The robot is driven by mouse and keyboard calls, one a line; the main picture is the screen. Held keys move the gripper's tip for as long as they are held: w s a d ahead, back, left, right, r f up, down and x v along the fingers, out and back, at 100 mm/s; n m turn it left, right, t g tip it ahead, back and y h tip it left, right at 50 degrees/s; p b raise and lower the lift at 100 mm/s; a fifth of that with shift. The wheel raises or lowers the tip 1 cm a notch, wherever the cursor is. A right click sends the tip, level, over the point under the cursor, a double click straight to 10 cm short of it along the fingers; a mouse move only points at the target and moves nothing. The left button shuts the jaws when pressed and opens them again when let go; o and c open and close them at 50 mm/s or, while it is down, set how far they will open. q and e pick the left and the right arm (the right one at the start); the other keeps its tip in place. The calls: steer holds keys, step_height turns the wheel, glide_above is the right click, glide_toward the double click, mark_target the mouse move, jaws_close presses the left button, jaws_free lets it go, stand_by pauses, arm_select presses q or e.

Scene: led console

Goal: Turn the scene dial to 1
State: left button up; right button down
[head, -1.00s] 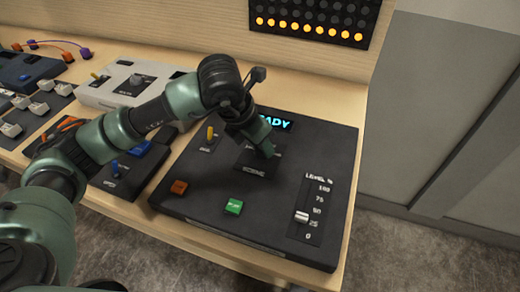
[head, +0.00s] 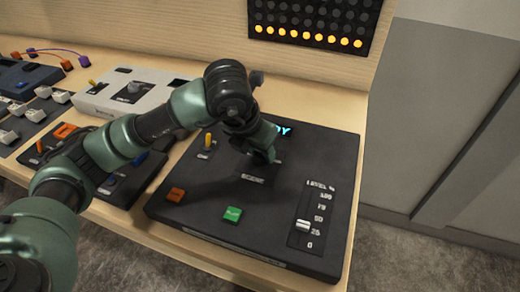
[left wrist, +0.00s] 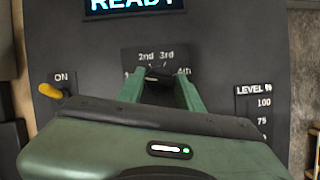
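The black console (head: 180,212) carries the scene dial's plate (head: 252,180), labelled "SCENE", mostly hidden under my left gripper (head: 262,160) in the head view. In the left wrist view the dial's marks "2nd", "3rd" and "4th" show on the scale (left wrist: 155,55). There my left gripper (left wrist: 160,82) points down at the dial with its two green fingers apart. A dark bit of the dial knob (left wrist: 157,75) shows between the fingertips. I cannot tell whether they touch it, nor where its pointer stands. My right gripper is not in view.
Other control boxes (head: 130,92) stand left. A lamp panel (head: 310,22) is on the back wall.

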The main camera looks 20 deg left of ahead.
arm_select(q)
steer(key=o, duration=0.3)
steer(key=v, duration=0.7)
steer(key=shift+s+r+b, duration=0.2)
steer(key=shift+r+b, duration=0.15)
steer(key=shift+b, duration=0.1)
